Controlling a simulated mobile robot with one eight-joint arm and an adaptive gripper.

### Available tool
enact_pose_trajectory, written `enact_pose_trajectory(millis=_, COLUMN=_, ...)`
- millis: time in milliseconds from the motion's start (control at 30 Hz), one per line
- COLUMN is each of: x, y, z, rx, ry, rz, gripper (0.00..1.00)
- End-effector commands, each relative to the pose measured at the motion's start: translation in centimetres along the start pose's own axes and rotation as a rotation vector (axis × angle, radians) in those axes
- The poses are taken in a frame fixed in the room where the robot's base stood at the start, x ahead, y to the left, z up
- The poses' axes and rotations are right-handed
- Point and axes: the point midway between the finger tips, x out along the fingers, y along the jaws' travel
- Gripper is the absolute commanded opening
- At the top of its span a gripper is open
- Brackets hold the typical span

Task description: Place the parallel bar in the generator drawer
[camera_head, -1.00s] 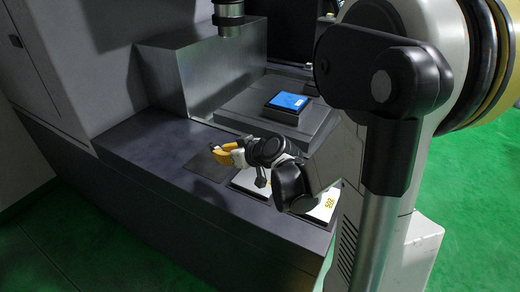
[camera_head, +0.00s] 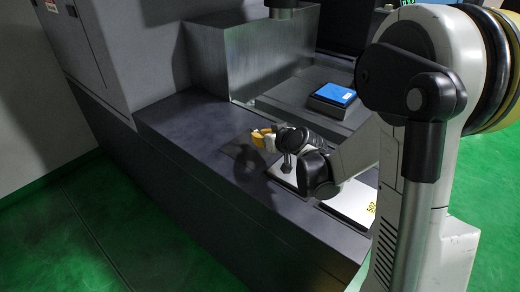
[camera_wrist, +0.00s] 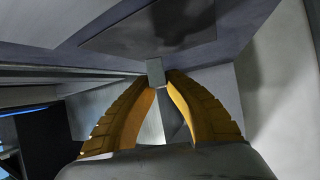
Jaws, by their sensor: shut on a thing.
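My gripper (camera_head: 262,138) is low over the dark bench top, beside a dark flat square. In the wrist view its yellow fingers (camera_wrist: 158,84) are closed around a small grey metal bar (camera_wrist: 155,72), which I take to be the parallel bar. One squared end of the bar sticks out past the fingertips. The bar cannot be made out in the head view. I cannot pick out an open generator drawer in either view.
The dark square (camera_head: 238,152) lies flat on the bench top (camera_head: 185,120). White sheets or plates (camera_head: 352,205) lie under my arm. A metal block (camera_head: 230,50) and a blue-screened device (camera_head: 333,94) stand behind. Green floor (camera_head: 60,235) is clear at left.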

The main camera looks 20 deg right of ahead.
Motion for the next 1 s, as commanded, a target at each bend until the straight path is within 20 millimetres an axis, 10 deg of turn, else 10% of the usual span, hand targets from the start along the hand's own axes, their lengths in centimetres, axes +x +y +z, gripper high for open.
enact_pose_trajectory(millis=700, x=2.2, y=0.0, z=3.8, rx=0.000, ry=0.000, rz=0.000, gripper=0.00)
enact_pose_trajectory(millis=767, x=2.2, y=0.0, z=3.8, rx=0.000, ry=0.000, rz=0.000, gripper=0.28)
enact_pose_trajectory(millis=1000, x=2.1, y=0.0, z=3.7, rx=0.000, ry=0.000, rz=0.000, gripper=0.30)
